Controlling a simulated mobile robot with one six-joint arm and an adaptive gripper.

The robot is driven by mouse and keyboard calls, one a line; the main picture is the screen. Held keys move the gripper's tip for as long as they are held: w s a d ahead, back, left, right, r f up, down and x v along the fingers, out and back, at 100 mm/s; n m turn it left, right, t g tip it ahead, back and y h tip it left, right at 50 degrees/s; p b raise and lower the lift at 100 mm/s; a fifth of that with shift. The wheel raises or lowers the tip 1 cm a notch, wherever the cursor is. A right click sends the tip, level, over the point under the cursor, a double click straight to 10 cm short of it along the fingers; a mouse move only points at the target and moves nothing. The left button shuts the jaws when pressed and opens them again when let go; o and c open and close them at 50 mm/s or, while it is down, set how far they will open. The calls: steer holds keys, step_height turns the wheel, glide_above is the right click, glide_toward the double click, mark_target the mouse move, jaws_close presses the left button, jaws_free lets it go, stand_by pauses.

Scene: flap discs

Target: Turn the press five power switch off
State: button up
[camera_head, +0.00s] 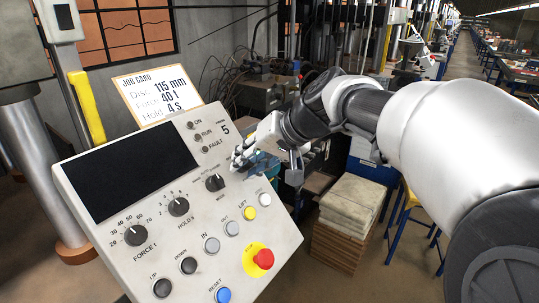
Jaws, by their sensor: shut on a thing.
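The press five control panel (150,235) is a tilted pale box with a dark, blank screen (125,165). "PRESS 5" is printed at its upper right. My gripper (237,164) reaches in from the right, with its fingertips at the panel's right edge, below that label. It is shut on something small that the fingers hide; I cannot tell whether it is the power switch. A black rotary selector (214,182) sits just below left of the fingertips, apart from them. The ON, RUN and FAULT lamps (198,138) look dark. No switch marked as power is clearly readable.
The panel carries FORCE (135,234) and HOLD (178,206) knobs, several push buttons and a red emergency stop (263,258). A job card (158,95) stands behind its top edge. Stacked boards (345,220) are to the right, below my arm.

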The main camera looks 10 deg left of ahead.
stand_by(0.3)
steer(key=o, duration=1)
steer(key=shift+o, duration=0.2)
steer(key=v, duration=1.2)
steer(key=shift+d, duration=0.1)
steer(key=s+d+f+m+h, duration=0.2)
steer(key=s+d+f+h, duration=0.2)
steer(key=s+d+f, duration=0.6)
steer(key=s+d+f+m+t+h, duration=0.1)
steer(key=s+d+f+h, duration=0.3)
steer(key=s+d+f, duration=0.6)
steer(key=s+d, duration=0.3)
steer(key=shift+s+d+m, duration=0.25)
steer(key=shift+s+m, duration=0.1)
steer(key=shift+m, duration=0.05)
